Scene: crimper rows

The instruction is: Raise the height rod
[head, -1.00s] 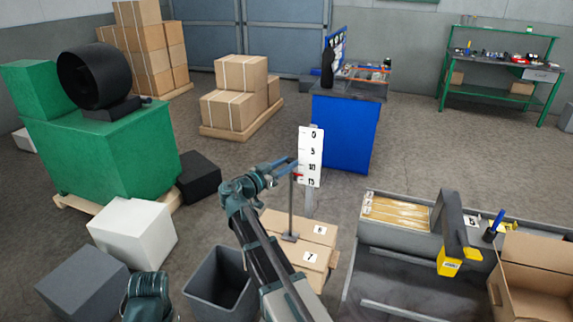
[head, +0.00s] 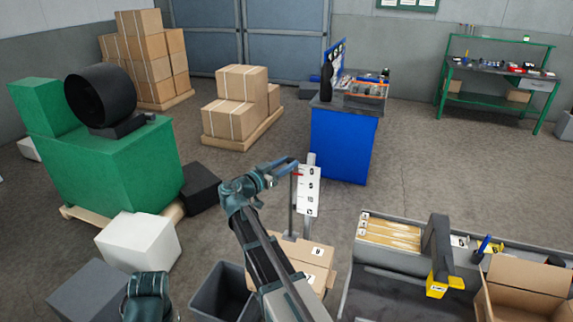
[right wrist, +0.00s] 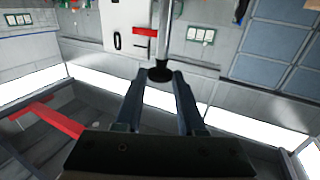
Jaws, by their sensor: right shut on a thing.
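The height rod (head: 292,207) is a thin grey upright rod in front of a white scale plate (head: 308,192) with black numbers. My right gripper (head: 288,166) is shut on the top of the rod. In the right wrist view, a black knob (right wrist: 160,75) on the rod sits between the fingertips (right wrist: 159,82). A red pointer (head: 298,174) on the rod is close to the 0 at the top of the plate. The pointer (right wrist: 144,32) also shows beside the 0 in the right wrist view. My left gripper is not in view.
Numbered cardboard boxes (head: 300,255) are below the rod. An open grey bin (head: 220,292) stands left of them. A grey tray bench (head: 375,280) with a yellow-and-black tool (head: 440,285) is at right. A blue cabinet (head: 342,142) stands behind.

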